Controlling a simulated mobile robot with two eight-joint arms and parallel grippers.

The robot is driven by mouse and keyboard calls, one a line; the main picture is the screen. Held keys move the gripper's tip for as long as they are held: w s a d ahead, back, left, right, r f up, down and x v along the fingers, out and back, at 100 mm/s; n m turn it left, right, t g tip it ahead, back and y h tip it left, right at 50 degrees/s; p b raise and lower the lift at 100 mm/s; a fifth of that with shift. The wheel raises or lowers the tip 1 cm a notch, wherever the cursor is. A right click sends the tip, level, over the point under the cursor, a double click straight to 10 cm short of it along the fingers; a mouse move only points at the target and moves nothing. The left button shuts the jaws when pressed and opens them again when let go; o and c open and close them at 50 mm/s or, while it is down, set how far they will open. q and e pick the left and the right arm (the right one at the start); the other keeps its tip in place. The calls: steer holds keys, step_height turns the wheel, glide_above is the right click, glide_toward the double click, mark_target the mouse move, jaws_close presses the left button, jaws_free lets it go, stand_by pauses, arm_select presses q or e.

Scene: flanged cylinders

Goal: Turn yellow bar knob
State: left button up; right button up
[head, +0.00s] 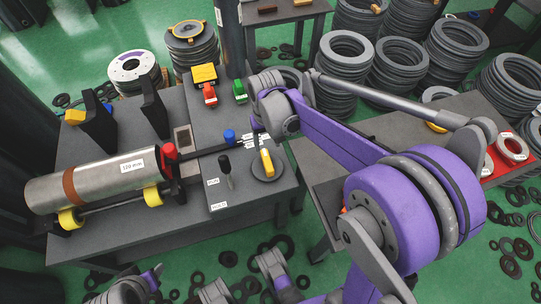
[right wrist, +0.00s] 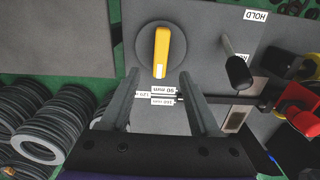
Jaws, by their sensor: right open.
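The yellow bar knob (head: 267,163) sits on a dark round disc on the grey panel at the table's right end. In the right wrist view the knob (right wrist: 162,48) stands just beyond my fingertips, its white-marked end pointing toward small size labels (right wrist: 158,97), one reading 90 mm. My right gripper (right wrist: 159,76) is open, its two fingers spread to either side of the knob's near end, with nothing between them. In the head view the right gripper (head: 257,130) hangs over the panel by the labels, partly hidden by its wrist.
A black-handled lever (right wrist: 238,70) stands beside the knob near a HOLD label. A blue knob (head: 229,136), red button (head: 209,95) and green button (head: 239,92) are close by. A steel cylinder (head: 110,178) marked 120 mm lies on yellow rollers. Ring stacks stand behind.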

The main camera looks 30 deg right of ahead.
mark_target(267, 160)
step_height(267, 160, down, 10)
steer(key=b, duration=0.3)
steer(key=shift+s+a+f, duration=0.1)
steer(key=shift+f, duration=0.1)
jaws_close()
